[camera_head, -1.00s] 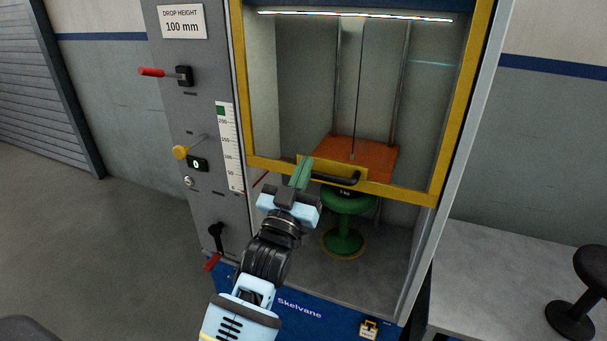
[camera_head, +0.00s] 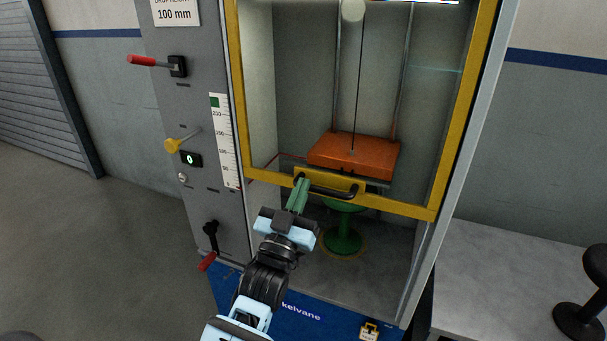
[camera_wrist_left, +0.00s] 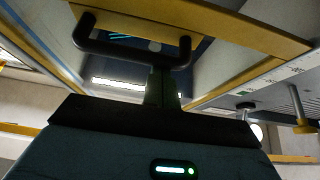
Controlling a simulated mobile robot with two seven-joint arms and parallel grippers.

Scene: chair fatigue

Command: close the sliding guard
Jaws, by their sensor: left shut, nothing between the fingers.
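The sliding guard is a clear panel in a yellow frame (camera_head: 400,208) on the front of the test machine. Its lower bar stands partway down, with an opening below it. A black bar handle (camera_head: 335,193) is fixed to the lower bar; it also shows in the left wrist view (camera_wrist_left: 130,54). My left gripper (camera_head: 301,181) has green fingers, shut and empty, with their tips at the left end of the handle. In the left wrist view the fingers (camera_wrist_left: 161,85) rise close to one handle end; I cannot tell whether they touch. My right gripper is not in view.
Inside the machine are an orange block (camera_head: 352,153) and a green stool (camera_head: 343,238) below it. The grey panel at left carries a red lever (camera_head: 142,60), a yellow knob (camera_head: 173,145) and a lower crank (camera_head: 211,235). A grey table (camera_head: 500,275) holds a black stool at right.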

